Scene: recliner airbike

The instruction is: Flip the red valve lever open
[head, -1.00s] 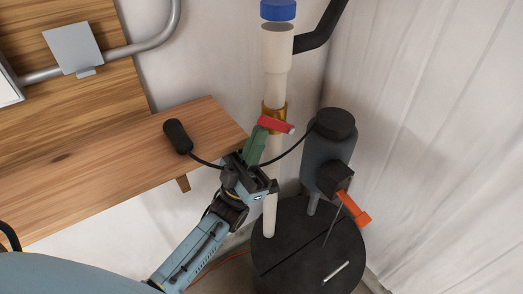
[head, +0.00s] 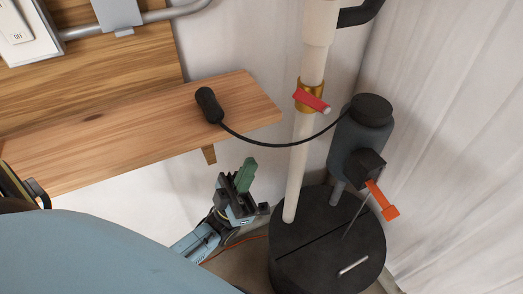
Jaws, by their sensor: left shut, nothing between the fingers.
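The red valve lever (head: 313,100) sits on a brass valve fitting (head: 311,86) on the upright cream pipe (head: 296,170). The lever slants across the pipe, its free end down to the right. My left gripper (head: 245,174), with green fingers, is below and left of the lever, apart from it. Its fingers are together and empty, pointing up. My right gripper is not in view.
A wooden shelf (head: 120,138) juts in at left, with a black bulb (head: 208,104) on it whose cable runs to the dark pump (head: 356,145). An orange-red handle (head: 382,200) sticks out of the pump, above the round black lid (head: 325,240).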

